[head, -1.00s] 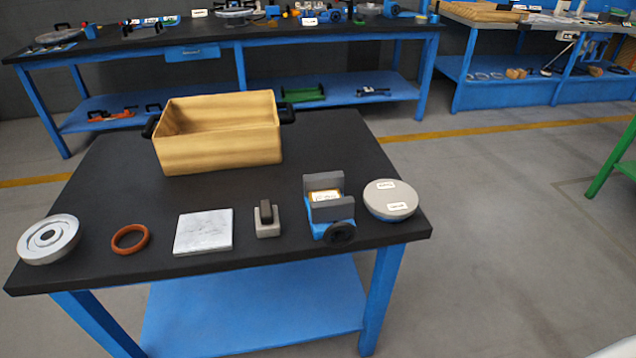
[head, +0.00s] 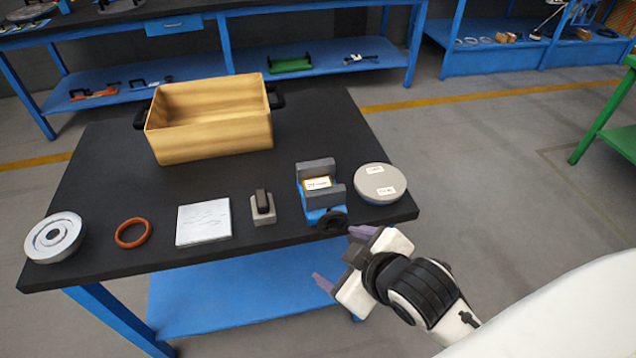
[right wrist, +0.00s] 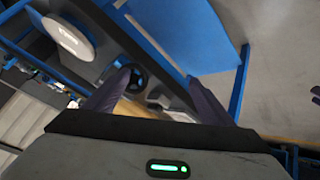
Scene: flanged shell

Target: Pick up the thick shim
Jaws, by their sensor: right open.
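None of the labels is readable, so I cannot tell for sure which piece is the thick shim. A small labelled orange-and-white piece (head: 317,183) sits between the grey jaws of a blue vise (head: 322,214) at the table's front right. A flat pale square plate (head: 204,224) lies left of the vise. My right gripper (head: 341,258) is open and empty, just off the table's front edge, in front of the vise. In the right wrist view its two fingers (right wrist: 160,98) are apart, with the vise's black knob (right wrist: 132,78) beyond them. My left gripper is out of view.
On the black table (head: 110,180) are a round grey lid (head: 381,183), a small grey block with a dark top (head: 263,208), an orange ring (head: 132,233), a pale flanged disc (head: 55,238) and a tan bin (head: 212,135). The table between bin and front row is clear.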

